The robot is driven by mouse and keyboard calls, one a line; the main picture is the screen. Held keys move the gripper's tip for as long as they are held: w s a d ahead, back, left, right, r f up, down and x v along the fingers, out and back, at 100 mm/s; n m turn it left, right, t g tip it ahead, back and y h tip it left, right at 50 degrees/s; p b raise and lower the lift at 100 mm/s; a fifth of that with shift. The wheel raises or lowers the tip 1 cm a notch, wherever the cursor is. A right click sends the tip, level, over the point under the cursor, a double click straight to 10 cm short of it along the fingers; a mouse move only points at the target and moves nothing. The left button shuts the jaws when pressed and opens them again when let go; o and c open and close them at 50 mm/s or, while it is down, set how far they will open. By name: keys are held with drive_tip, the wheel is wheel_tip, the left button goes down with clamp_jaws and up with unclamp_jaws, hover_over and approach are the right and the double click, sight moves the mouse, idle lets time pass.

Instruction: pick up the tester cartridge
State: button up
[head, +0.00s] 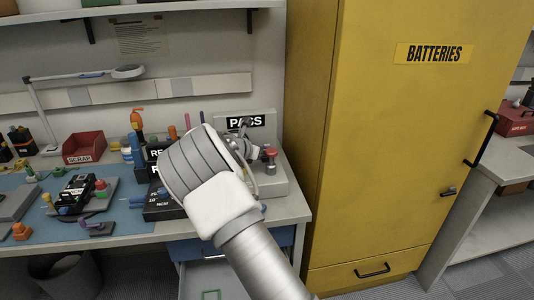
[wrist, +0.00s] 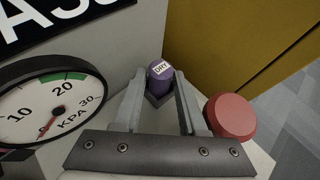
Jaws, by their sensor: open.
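The tester cartridge (wrist: 160,73), a short purple cylinder with a white "DRY" label, stands in a dark socket at the back corner of the tester (wrist: 255,160) in the wrist view. My gripper (wrist: 160,88) is open, one finger to each side of the cartridge's line. The fingertips come close to the cartridge; I cannot tell whether they touch it. In the head view my wrist covers much of the pale tester (head: 272,186) under the "PASS" sign, and I cannot make out the cartridge there.
A round pressure gauge (wrist: 48,105) is close on the left of my gripper and a red knob (wrist: 231,116) close on the right. The yellow batteries cabinet (head: 395,140) rises right of the bench. Parts and a red scrap bin (head: 84,146) occupy the bench's left.

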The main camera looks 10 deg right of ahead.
drive_tip(key=shift+c, duration=0.3)
clamp_jaws()
drive_tip(key=shift+r, duration=0.1)
